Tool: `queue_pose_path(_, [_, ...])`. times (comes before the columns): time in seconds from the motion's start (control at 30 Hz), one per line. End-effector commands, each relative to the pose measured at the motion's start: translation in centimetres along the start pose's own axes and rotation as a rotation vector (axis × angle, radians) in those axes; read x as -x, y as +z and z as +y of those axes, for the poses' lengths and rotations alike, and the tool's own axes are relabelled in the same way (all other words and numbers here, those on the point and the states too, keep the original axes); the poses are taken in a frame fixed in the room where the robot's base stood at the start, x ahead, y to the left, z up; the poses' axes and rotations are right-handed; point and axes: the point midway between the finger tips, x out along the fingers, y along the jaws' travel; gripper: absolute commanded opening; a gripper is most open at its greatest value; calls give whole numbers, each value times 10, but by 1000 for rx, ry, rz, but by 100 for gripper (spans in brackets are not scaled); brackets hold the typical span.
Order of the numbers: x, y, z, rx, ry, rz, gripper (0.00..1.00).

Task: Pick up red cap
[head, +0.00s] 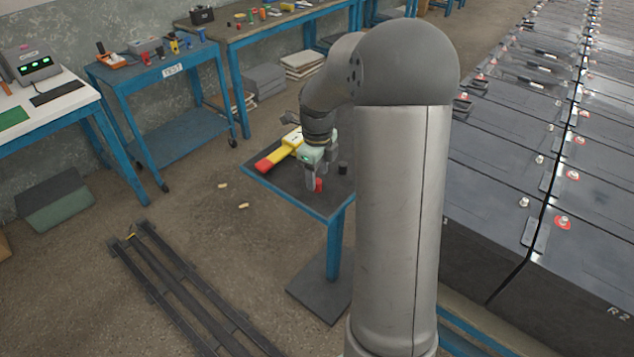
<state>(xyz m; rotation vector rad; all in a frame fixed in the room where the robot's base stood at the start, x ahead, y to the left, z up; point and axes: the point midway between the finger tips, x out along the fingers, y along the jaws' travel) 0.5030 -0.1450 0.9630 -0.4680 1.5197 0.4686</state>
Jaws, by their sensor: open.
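The red cap (319,185) is a small red cylinder standing on the dark top of a small blue-framed table (300,199), near its front edge. My gripper (316,178) points down right at the red cap, with its fingers at or around the cap's upper part. The gripper is open. The view is too small to tell whether a finger touches the cap. My arm column hides the right part of the table.
A black cap (343,168) stands close to the right of my gripper. A yellow and red tool (280,150) lies behind and left on the same table. Rows of dark batteries (500,190) fill the right side. Rails (180,290) lie on the floor.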

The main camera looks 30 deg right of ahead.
Motion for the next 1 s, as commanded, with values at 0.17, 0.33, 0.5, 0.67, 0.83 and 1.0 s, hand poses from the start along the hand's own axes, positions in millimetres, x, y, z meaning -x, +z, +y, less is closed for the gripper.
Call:
queue_pose_path(0.17, [-22,0,0,-1,2,1,50])
queue_pose_path(0.33, [-26,0,0,1,-1,0,50])
queue_pose_path(0.5, [-26,0,0,1,-1,0,36])
queue_pose_path(0.67, [-26,1,0,1,-1,0,3])
queue_pose_path(0.83, [-26,1,0,1,-1,0,3])
queue_pose_path(1.0, [-25,1,0,1,-1,0,3])
